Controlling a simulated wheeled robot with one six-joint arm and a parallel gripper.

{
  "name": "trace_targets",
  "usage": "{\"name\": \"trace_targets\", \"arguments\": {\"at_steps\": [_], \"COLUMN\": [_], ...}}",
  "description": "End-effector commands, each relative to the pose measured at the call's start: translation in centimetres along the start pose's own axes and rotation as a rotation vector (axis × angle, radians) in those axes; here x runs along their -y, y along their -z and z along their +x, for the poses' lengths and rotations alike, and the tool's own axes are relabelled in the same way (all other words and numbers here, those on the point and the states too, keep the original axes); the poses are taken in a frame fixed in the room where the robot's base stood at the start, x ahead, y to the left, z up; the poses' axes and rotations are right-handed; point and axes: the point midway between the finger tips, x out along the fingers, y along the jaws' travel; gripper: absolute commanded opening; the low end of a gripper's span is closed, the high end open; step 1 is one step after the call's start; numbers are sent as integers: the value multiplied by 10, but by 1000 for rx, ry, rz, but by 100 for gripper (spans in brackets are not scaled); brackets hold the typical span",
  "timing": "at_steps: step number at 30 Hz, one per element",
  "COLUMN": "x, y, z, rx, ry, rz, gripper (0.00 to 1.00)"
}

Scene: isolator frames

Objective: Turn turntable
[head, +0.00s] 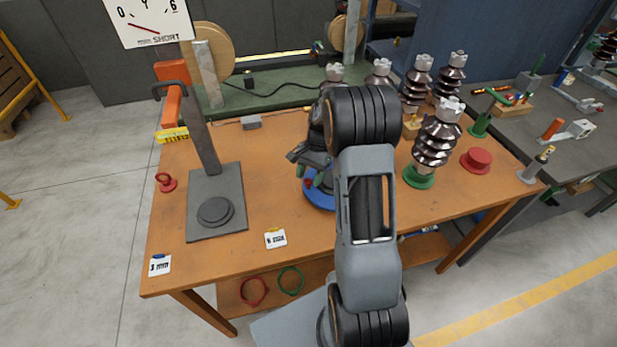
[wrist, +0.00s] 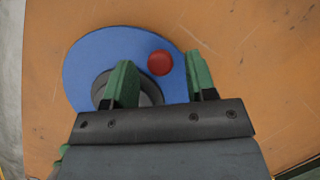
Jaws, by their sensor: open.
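The turntable is a blue disc (wrist: 90,56) with a dark grey round centre and a red knob (wrist: 160,63) near its rim. It lies on the wooden table. In the head view only part of the blue disc (head: 318,199) shows, because my arm hides the rest. My gripper (wrist: 162,80) has two green fingers set apart, above the disc. The red knob appears between the fingers, slightly beyond their tips. Nothing is held. I cannot tell the exact height of the fingers over the knob.
A grey stand with an upright post (head: 203,135) is at the left of the wooden table (head: 270,180). Brown insulators (head: 438,135) stand at the right and back, near a red knob-like piece (head: 477,160). White cards (head: 275,239) lie near the front edge.

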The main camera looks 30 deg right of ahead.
Motion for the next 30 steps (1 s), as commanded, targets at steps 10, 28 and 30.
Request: {"name": "trace_targets", "arguments": {"at_steps": [10, 28, 30], "x": [0, 0, 0], "y": [0, 0, 0], "z": [10, 10, 10], "rx": [0, 0, 0], "ry": [0, 0, 0], "rz": [0, 0, 0], "gripper": [51, 7, 0]}}
